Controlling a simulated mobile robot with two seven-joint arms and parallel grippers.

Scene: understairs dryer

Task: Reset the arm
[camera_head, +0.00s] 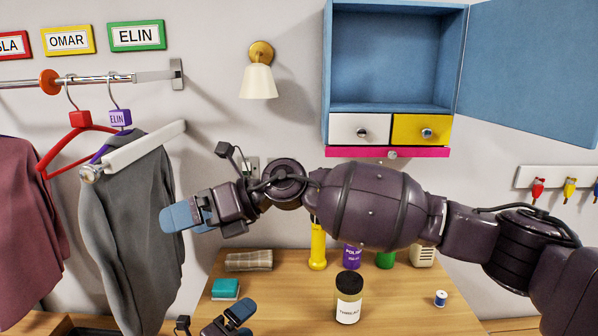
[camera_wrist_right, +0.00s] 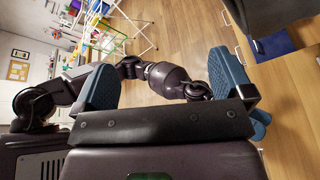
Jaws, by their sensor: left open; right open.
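My right arm reaches in from the right edge of the head view and crosses in front of the wall. Its right gripper (camera_head: 190,216) is open and empty, at the left end of the arm, close in the picture to the grey garment (camera_head: 130,225). In the right wrist view the two blue fingers of the right gripper (camera_wrist_right: 165,82) stand wide apart with nothing between them. My left gripper (camera_head: 231,318) shows at the bottom edge of the head view, in front of the table's left part. It is open, and I see nothing in it. Most of the left arm is out of view.
A wooden table (camera_head: 400,305) holds a dark-lidded jar (camera_head: 348,300), a yellow bottle (camera_head: 318,250), a teal sponge (camera_head: 226,288), a folded cloth (camera_head: 249,261) and a blue spool (camera_head: 440,298). An open blue cabinet (camera_head: 392,108) hangs above. Hangers hang from the rail (camera_head: 95,80).

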